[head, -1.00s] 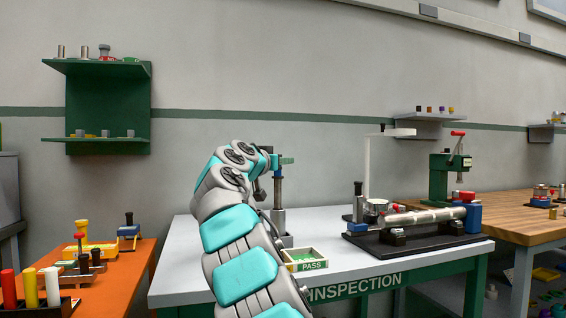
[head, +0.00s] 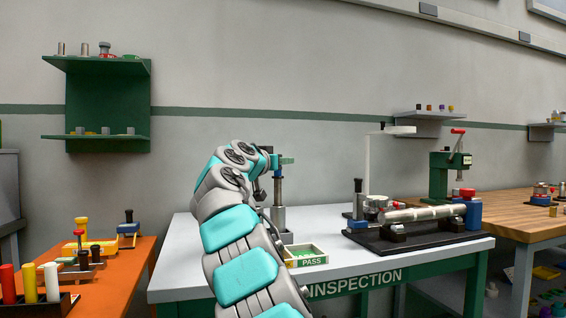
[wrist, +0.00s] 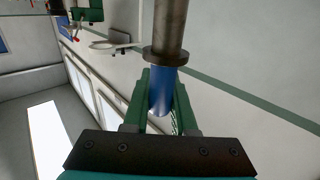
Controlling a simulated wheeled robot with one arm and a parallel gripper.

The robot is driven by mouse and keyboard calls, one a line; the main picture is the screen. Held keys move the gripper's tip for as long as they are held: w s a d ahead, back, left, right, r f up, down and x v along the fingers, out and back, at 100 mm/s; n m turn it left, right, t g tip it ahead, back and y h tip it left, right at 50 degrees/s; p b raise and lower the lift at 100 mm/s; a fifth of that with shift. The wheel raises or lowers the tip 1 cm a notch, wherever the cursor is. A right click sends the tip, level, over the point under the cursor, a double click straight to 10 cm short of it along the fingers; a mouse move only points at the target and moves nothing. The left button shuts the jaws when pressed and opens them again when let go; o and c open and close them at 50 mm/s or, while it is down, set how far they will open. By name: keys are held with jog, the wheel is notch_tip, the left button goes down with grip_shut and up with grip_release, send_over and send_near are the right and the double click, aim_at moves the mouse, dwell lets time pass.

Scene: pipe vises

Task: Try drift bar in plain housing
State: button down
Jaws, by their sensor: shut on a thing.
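My gripper (wrist: 160,105) is shut on the blue handle (wrist: 161,92) of the drift bar in the wrist view. Above the handle are a wide collar and a steel shaft (wrist: 170,25). In the head view my gripper (head: 283,161) is over the left part of the inspection table, with the upright bar (head: 278,188) below it. A grey metal cylinder (head: 279,219), which looks like the housing, stands on a grey base directly under the bar. I cannot tell whether the bar's tip is inside it. My arm hides part of the base.
A PASS tray (head: 306,257) sits at the table's (head: 340,215) front edge, close to the base. A black fixture (head: 415,238) holding a long steel pipe (head: 422,215) fills the right side. An orange bench (head: 128,270) with tools stands at left.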

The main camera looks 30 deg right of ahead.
jog(key=shift+f+b, duration=0.8)
jog(key=shift+b, duration=0.1)
dwell(0.8)
jog(key=c, duration=1)
grip_release()
jog(key=shift+c, duration=0.2)
